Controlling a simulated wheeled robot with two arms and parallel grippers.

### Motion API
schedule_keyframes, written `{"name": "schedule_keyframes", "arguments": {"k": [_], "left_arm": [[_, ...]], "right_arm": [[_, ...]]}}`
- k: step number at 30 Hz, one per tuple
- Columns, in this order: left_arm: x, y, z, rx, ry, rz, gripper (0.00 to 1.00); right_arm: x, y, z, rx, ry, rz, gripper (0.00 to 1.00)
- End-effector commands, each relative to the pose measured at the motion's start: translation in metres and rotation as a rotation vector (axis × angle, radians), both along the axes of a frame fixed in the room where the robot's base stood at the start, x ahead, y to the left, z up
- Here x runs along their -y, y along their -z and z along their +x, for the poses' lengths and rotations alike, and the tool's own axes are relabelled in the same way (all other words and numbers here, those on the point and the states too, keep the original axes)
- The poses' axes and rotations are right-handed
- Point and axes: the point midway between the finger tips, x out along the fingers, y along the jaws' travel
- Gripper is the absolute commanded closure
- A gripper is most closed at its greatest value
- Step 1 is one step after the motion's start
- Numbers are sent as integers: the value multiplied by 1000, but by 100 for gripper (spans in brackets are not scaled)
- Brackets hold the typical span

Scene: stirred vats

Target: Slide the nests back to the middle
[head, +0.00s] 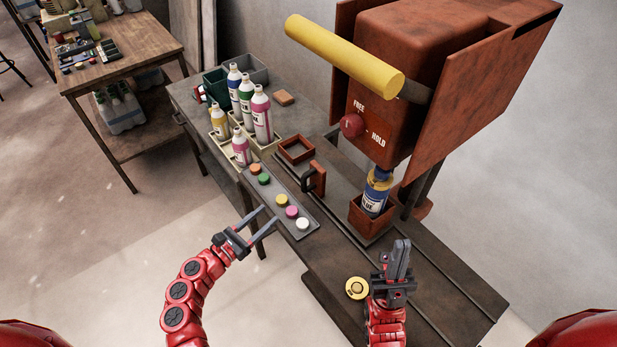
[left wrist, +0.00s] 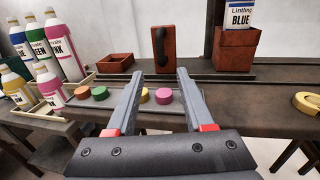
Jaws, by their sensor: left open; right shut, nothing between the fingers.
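An empty square red-brown nest (head: 297,150) sits on the rail to the left; it also shows in the left wrist view (left wrist: 115,65). A second nest (head: 370,222) stands under the press and holds a blue-labelled bottle (head: 375,197). Between them is an upright red-brown block with a dark handle (head: 316,178), facing me in the left wrist view (left wrist: 166,45). My left gripper (head: 268,215) is open and empty in front of the paint tray, apart from the block. My right gripper (head: 398,258) is shut and empty, above the bench's right part.
A grey tray (head: 273,192) with several coloured caps lies along the near edge. Several bottles (head: 245,95) stand in racks at the left. A yellow disc (head: 356,288) lies near my right gripper. The press has a yellow lever (head: 345,55) and red knob (head: 351,125).

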Motion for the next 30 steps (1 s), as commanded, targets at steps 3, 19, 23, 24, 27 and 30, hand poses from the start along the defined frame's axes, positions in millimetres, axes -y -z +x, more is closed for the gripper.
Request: {"name": "schedule_keyframes", "arguments": {"k": [3,19,23,24,27,30], "left_arm": [[17,-3,17,0,5,0,48],[95,0,101,1,3,3,48],[104,0,112,0,0,3,48],[106,1,114,-1,-1,4,48],[108,0,117,0,-2,3,48],[109,0,118,0,-2,3,48]], "right_arm": [[0,-7,0,0,0,0,100],[0,-17,0,0,0,0,100],[0,-15,0,0,0,0,100],[0,-15,0,0,0,0,100],[0,-15,0,0,0,0,100],[0,-15,0,0,0,0,100]]}}
